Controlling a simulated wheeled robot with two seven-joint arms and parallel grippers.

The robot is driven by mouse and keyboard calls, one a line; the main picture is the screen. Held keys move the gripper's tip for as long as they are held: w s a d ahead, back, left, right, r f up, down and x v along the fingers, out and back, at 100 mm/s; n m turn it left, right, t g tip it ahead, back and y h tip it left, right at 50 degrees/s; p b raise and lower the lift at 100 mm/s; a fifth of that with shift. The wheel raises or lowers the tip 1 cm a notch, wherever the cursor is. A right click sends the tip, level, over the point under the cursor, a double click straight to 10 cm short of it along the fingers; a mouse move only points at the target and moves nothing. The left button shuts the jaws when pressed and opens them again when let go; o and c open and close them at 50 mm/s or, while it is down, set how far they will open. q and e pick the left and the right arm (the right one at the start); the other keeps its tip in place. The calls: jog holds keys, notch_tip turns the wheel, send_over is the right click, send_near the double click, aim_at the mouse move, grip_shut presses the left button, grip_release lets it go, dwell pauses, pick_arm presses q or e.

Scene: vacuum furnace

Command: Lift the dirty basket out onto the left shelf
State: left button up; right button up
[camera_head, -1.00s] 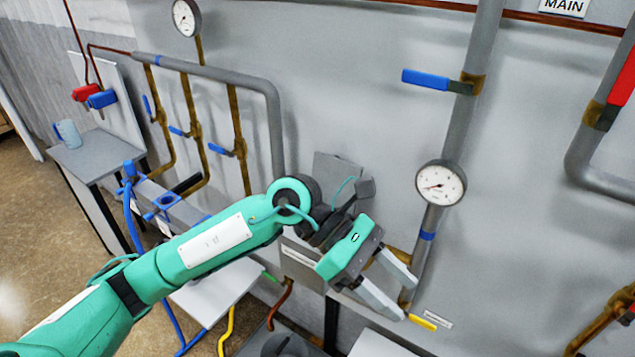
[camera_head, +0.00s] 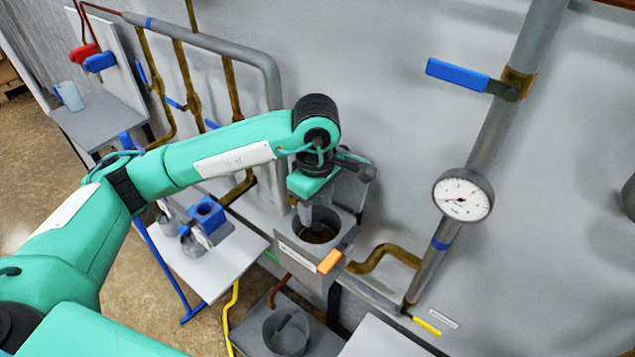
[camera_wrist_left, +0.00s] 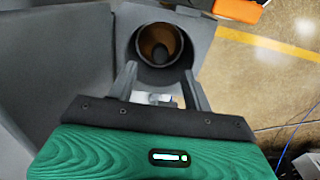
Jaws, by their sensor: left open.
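A grey box-shaped vessel (camera_head: 300,253) with a round open top stands against the wall. My left gripper (camera_head: 306,217) points down at the opening, fingers apart and empty. In the left wrist view its fingers (camera_wrist_left: 160,70) frame the near rim. A white shelf (camera_head: 222,280) lies left of the vessel. My right gripper is not in view.
A blue block (camera_head: 207,213) and small grey cups (camera_head: 190,242) stand on the white shelf. An orange handle (camera_head: 330,261) juts from the vessel's front. A grey pot (camera_head: 287,332) stands below. A pressure gauge (camera_head: 463,195) and pipes are on the right.

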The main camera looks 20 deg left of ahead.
pick_arm(q)
notch_tip(320, 180, down, 8)
jog(key=shift+p, duration=1.1)
jog(key=shift+f, duration=0.35)
grip_shut()
jog(key=shift+r+p, duration=0.5)
jog(key=shift+r, duration=0.8)
jog(key=shift+r+p, duration=0.4)
jog(key=shift+r, duration=0.85)
jog(key=shift+r+p, duration=0.35)
jog(key=shift+r, duration=0.65)
jog(key=shift+r+p, duration=0.75)
jog(key=shift+r, duration=1.6)
notch_tip(320, 180, up, 6)
jog(key=f+p, duration=0.1)
jog(key=p, duration=0.1)
send_over(317, 226)
jog(key=shift+r, duration=0.3)
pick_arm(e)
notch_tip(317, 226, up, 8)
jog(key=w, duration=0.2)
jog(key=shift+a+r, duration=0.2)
